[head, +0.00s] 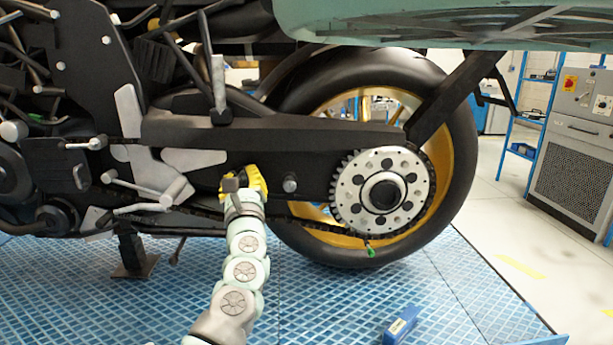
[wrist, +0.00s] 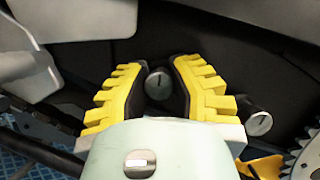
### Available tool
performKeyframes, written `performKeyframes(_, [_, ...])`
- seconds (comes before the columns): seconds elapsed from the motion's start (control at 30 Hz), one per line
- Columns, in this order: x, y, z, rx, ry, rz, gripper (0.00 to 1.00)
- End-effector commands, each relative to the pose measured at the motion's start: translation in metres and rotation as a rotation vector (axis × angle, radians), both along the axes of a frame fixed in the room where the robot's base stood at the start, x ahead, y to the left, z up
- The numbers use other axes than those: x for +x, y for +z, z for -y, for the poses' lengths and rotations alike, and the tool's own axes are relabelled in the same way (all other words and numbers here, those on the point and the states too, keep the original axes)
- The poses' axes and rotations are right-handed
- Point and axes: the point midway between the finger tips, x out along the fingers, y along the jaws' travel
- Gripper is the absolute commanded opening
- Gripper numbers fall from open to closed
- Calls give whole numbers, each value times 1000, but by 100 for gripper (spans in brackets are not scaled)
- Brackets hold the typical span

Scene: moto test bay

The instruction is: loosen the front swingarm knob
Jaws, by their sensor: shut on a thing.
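The black swingarm (head: 320,148) of the motorcycle runs across the middle of the head view. My gripper (head: 246,180) is up against its side, left of the sprocket. In the wrist view, the yellow-backed fingers of my gripper (wrist: 160,85) are closed around a round grey knob (wrist: 158,84) with a dark line on its face. In the head view that knob is hidden behind my gripper. A second round grey knob (head: 290,184) sits on the swingarm to the right, apart from my gripper; it also shows in the wrist view (wrist: 259,123).
A silver sprocket (head: 350,190) with a chain is right of the knobs, before the rear wheel (head: 462,160). A footpeg bracket (head: 150,185) is on the left. A blue box (head: 401,325) lies on the blue grid platform (head: 320,310). Open floor lies right.

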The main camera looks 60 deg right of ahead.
Motion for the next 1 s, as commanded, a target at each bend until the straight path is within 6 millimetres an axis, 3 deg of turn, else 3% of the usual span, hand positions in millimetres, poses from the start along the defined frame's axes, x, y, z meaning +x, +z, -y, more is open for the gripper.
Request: performKeyframes(1.0, [2,3,-2,-600,0,-736,0])
